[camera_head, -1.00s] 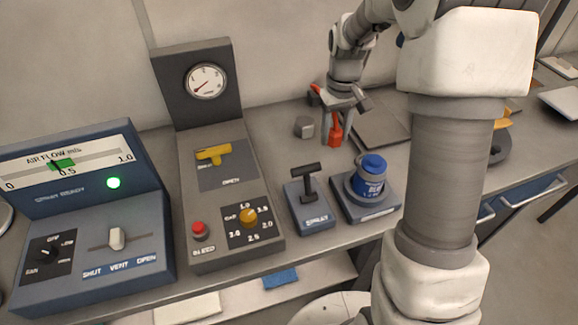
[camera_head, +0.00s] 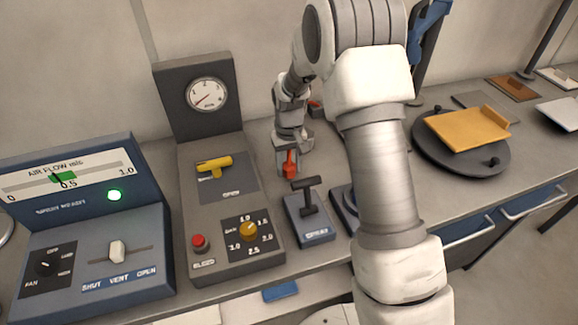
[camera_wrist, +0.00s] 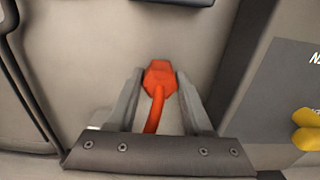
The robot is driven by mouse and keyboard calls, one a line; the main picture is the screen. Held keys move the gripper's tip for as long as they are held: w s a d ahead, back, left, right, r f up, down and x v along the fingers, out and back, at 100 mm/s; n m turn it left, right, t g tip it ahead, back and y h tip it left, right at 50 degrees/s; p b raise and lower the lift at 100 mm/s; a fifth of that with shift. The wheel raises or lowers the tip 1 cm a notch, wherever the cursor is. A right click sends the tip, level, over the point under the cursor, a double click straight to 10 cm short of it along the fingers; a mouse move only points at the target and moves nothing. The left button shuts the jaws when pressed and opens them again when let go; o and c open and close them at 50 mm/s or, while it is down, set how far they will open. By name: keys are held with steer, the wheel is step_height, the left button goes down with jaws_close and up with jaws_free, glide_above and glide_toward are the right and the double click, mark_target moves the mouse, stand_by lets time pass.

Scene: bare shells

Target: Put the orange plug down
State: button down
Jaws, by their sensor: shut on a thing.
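The orange plug (camera_head: 290,163) is between the fingers of my gripper (camera_head: 291,152) in the head view, just behind the spray lever and right of the grey valve console. In the wrist view the plug (camera_wrist: 160,78) sits between the tips of my gripper (camera_wrist: 158,92), which is shut on it. Its orange cable (camera_wrist: 154,118) runs back between the fingers. The plug is low over the grey bench top; I cannot tell whether it touches it.
The valve console (camera_head: 226,225) with a yellow handle stands left of the plug. The spray lever box (camera_head: 309,225) is in front. My arm hides most of the blue pad (camera_head: 343,205). A dark turntable (camera_head: 430,150) with an orange-yellow plate stands to the right.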

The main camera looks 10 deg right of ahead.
steer(key=shift+f, duration=0.15)
steer(key=shift+f+b, duration=0.5)
steer(key=shift+f, duration=0.15)
steer(key=shift+c, duration=1.5)
jaws_free()
steer(key=shift+r, duration=0.15)
